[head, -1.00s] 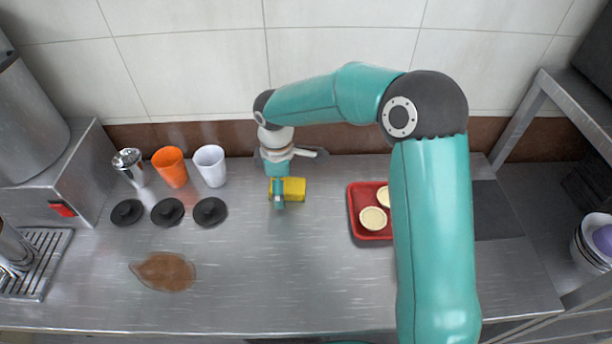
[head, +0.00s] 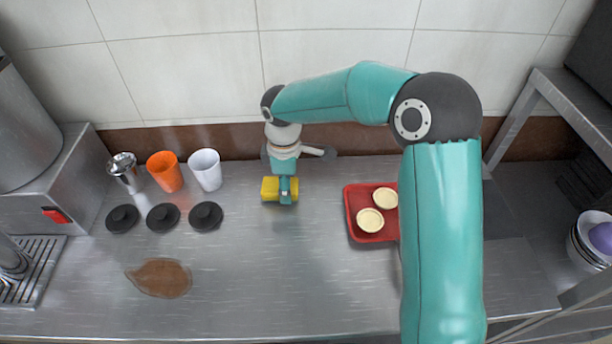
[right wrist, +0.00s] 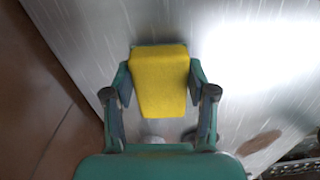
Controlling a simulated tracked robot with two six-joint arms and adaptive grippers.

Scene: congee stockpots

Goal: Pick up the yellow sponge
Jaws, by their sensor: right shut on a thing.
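The yellow sponge (head: 270,189) is in my right gripper (head: 287,194), near the back of the steel counter. In the right wrist view the sponge (right wrist: 160,80) sits between the two fingers of my right gripper (right wrist: 160,85), which are shut on its sides. The sponge seems to be raised a little above the counter, though the height is hard to judge. My left gripper is not in view.
A red tray (head: 352,222) with pale round items stands to the right. An orange cup (head: 165,172), a white cup (head: 207,170), a metal shaker (head: 125,172) and black lids (head: 163,217) stand left. A brown spill (head: 160,278) lies front left. The counter's front middle is clear.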

